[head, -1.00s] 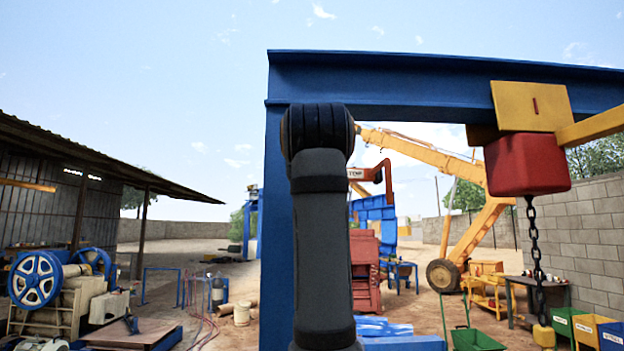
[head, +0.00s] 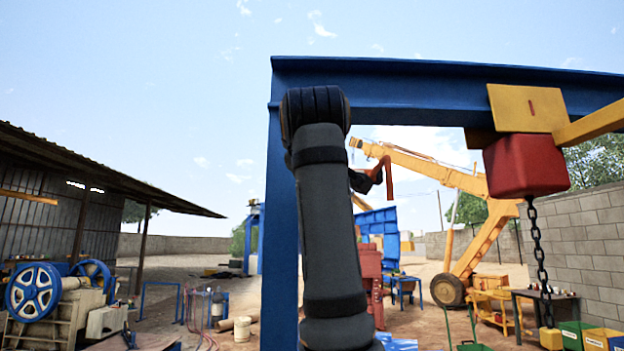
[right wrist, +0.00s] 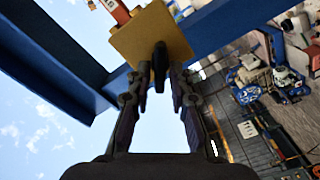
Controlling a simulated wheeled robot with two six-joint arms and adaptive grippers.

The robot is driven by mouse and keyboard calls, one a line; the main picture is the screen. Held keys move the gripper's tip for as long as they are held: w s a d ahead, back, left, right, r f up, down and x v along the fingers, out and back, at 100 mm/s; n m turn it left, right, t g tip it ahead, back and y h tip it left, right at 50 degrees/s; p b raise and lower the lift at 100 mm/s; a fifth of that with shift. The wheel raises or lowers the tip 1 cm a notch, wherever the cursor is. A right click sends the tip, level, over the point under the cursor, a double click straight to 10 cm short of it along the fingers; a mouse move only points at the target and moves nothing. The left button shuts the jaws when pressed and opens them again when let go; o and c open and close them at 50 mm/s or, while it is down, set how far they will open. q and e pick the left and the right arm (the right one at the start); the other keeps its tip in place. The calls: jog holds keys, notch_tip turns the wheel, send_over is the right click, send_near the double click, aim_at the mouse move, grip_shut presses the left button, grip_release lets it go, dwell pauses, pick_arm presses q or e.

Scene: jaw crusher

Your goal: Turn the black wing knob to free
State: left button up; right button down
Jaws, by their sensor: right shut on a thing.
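The black wing knob (right wrist: 160,58) shows in the right wrist view, in front of a tan-yellow plate (right wrist: 140,38). My right gripper (right wrist: 160,77) has a finger on each side of the knob and is shut on it. Which way the knob's wings point is hard to make out. In the head view, my dark grey arm stands in the middle and covers part of the scene. A small dark shape beside a red-orange bracket (head: 388,177) is too small to identify. My left gripper is not in view.
A blue gantry beam (head: 400,90) spans overhead, with a red hoist block (head: 525,165) and chain (head: 538,245) on the right. A yellow crane (head: 490,235) stands behind. A blue-wheeled machine (head: 33,290) is at left.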

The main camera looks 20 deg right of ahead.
jog(key=shift+f+n+b, duration=0.1)
jog(key=shift+n+b, duration=1.15)
jog(key=shift+n, duration=2.35)
jog(key=c, duration=1.4)
grip_release()
jog(key=shift+w, duration=0.15)
